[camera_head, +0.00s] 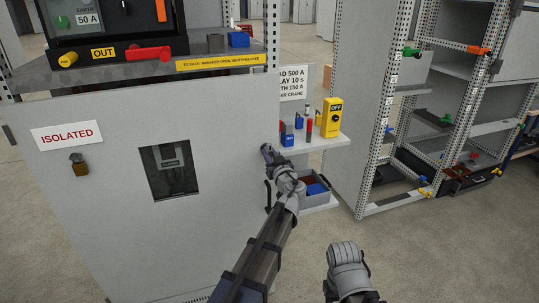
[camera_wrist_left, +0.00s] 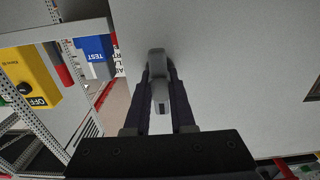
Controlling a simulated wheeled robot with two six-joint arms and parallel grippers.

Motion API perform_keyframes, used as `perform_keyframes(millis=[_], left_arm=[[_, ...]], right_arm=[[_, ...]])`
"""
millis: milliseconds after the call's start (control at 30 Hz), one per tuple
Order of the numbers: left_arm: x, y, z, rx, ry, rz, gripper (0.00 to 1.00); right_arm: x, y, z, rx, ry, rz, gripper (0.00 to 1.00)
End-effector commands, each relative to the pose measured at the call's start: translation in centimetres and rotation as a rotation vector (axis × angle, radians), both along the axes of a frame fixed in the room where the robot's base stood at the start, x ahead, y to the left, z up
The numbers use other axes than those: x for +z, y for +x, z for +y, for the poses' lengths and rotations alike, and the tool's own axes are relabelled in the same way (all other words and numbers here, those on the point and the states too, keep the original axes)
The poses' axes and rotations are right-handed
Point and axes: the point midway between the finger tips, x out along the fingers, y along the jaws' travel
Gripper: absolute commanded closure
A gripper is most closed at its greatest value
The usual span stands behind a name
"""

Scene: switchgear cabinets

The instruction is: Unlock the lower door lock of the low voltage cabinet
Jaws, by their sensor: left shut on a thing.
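The cabinet's grey door (camera_head: 100,195) fills the left of the head view, with an "ISOLATED" label and a small window. My left gripper (camera_head: 268,152) is at the door's right edge. In the left wrist view, my left gripper (camera_wrist_left: 159,72) is shut on a small grey lock handle (camera_wrist_left: 158,97) at the door face. The fingers cover its sides, and I cannot tell its lock state.
A brass padlock (camera_head: 79,164) hangs under the label. A shelf (camera_head: 318,142) right of the door holds a yellow "OFF" box (camera_head: 331,118) and small coloured items. An open rack (camera_head: 440,120) stands further right. Floor between is clear.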

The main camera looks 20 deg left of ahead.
Motion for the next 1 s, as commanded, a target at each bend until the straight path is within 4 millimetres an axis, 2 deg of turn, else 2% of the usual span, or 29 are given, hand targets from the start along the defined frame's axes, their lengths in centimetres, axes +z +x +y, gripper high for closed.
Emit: perform_keyframes(millis=[100,133,400,767,1000], left_arm=[[0.0,0.0,0.0,0.000,-0.003,-0.001,1.00],[0.0,0.0,0.0,0.000,-0.003,-0.001,0.75],[0.0,0.0,0.0,0.000,-0.001,0.000,0.47],[0.0,-0.5,-0.3,-0.001,0.000,0.000,0.47],[0.0,-3.1,-1.9,-0.002,-0.001,0.001,0.47]], right_arm=[[0.0,0.0,0.0,0.000,0.000,0.000,0.50],[0.0,0.0,0.0,0.000,0.000,0.000,0.50],[0.0,0.0,0.0,0.000,0.000,0.000,0.50],[0.0,0.0,0.0,0.000,0.000,0.000,0.50],[0.0,0.0,0.0,0.000,0.000,0.000,0.50]])
